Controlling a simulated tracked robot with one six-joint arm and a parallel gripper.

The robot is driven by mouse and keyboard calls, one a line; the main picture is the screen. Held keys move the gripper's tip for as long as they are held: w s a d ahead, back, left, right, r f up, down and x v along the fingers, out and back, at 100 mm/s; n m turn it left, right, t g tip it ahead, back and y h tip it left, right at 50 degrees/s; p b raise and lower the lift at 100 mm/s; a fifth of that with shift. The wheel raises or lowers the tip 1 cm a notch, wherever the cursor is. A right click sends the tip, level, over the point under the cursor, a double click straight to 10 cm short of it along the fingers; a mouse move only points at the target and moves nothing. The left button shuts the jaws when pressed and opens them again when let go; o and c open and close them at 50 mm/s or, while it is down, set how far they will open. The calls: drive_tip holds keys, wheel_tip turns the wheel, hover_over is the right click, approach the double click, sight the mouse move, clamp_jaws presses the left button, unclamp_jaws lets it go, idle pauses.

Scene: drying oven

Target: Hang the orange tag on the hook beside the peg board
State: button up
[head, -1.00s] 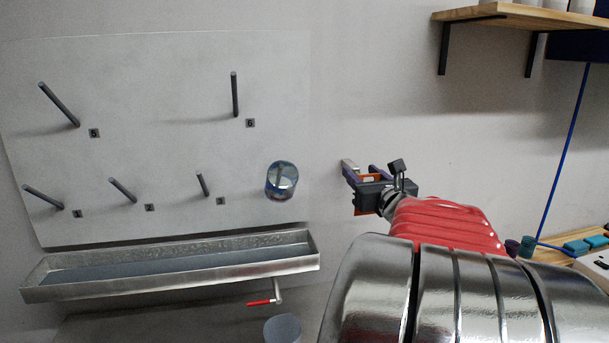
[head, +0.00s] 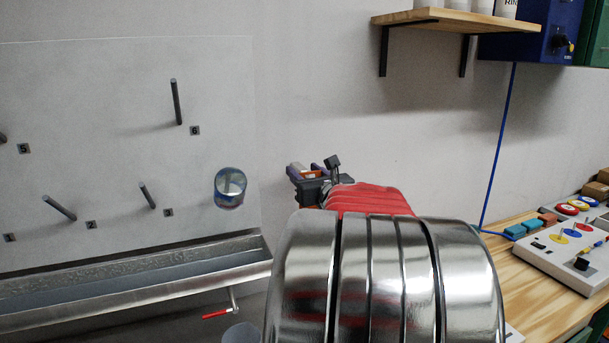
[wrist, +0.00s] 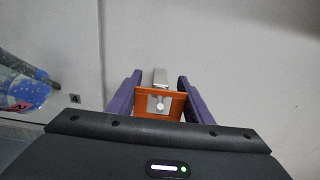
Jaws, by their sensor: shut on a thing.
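My gripper (wrist: 160,98) has purple fingers and is shut on the orange tag (wrist: 142,108), one finger at each side of it. The tag has a window, and a pale round pin end of the hook (wrist: 160,104) shows within it in the wrist view. A pale metal block (wrist: 160,77) stands just behind the tag's top edge. Whether the pin passes through the window or only lines up with it, I cannot tell. In the head view my gripper (head: 312,172) is close to the wall, right of the peg board (head: 100,100), and mostly hides the tag.
A blue-tinted clear vessel (head: 230,187) hangs on the board's right side, left of my gripper; it also shows in the wrist view (wrist: 22,92). A metal trough (head: 140,280) runs below. A wooden shelf (head: 455,20) is up right, a bench (head: 545,270) right.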

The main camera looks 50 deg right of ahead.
drive_tip(key=shift+w+d+f, duration=0.5)
drive_tip(key=shift+w, duration=0.3)
idle(0.4)
drive_tip(key=o, duration=1.1)
drive_tip(key=shift+s, duration=0.1)
drive_tip(key=shift+s+a, duration=0.3)
drive_tip(key=shift+s, duration=0.2)
drive_tip(key=v, duration=1.2)
drive_tip(key=shift+s+a, duration=0.15)
drive_tip(key=shift+s, duration=0.1)
drive_tip(key=shift+f, duration=0.1)
